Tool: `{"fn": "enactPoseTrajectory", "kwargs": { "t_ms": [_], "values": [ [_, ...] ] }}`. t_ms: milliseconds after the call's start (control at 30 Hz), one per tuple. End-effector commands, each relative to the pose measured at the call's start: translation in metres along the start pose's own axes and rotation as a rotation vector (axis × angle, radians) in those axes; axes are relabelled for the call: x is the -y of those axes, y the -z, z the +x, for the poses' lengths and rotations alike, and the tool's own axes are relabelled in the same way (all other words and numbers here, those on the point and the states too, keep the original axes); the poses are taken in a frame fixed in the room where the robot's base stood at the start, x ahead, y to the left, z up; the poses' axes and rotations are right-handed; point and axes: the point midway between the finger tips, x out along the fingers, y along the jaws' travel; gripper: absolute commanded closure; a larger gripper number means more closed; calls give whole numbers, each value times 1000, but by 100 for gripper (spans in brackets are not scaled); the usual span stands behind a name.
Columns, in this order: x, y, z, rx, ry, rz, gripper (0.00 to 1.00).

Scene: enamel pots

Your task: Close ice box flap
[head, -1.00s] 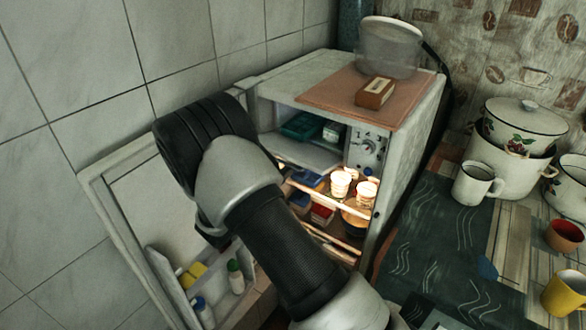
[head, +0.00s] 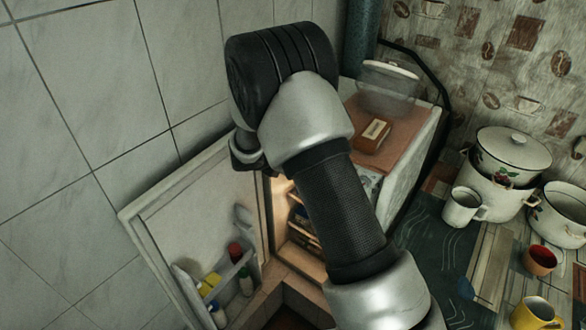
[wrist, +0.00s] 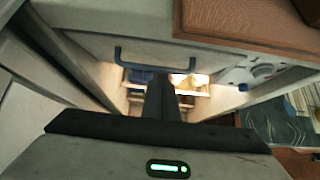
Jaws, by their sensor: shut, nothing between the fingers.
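The ice box flap (wrist: 90,47) is a pale panel with a blue-grey bar handle (wrist: 155,64) along its lower part in the wrist view. It looks raised across the ice box opening, but I cannot tell whether it is fully closed. My gripper (wrist: 163,82) is shut and empty, with its dark fingers pointing at the handle area. I cannot tell whether they touch it. In the head view my arm hides the flap and the ice box opening.
The fridge door (head: 190,215) stands open at the left, with bottles on its shelf. A brown box (head: 372,135) and a clear container (head: 388,90) sit on the fridge. Enamel pots (head: 495,190) and mugs stand on the counter at the right.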

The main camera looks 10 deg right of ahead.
Motion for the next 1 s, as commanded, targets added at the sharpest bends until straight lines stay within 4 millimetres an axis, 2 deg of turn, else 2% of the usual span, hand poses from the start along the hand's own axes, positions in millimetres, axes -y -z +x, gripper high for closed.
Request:
{"fn": "enactPoseTrajectory", "kwargs": {
  "t_ms": [100, 400, 1000],
  "values": [
    [0, -14, 1, 2, 1, 3, 100],
    [0, -30, 5, 2, 1, 1, 100],
    [0, -36, 7, 4, 2, 1, 100]
  ]
}}
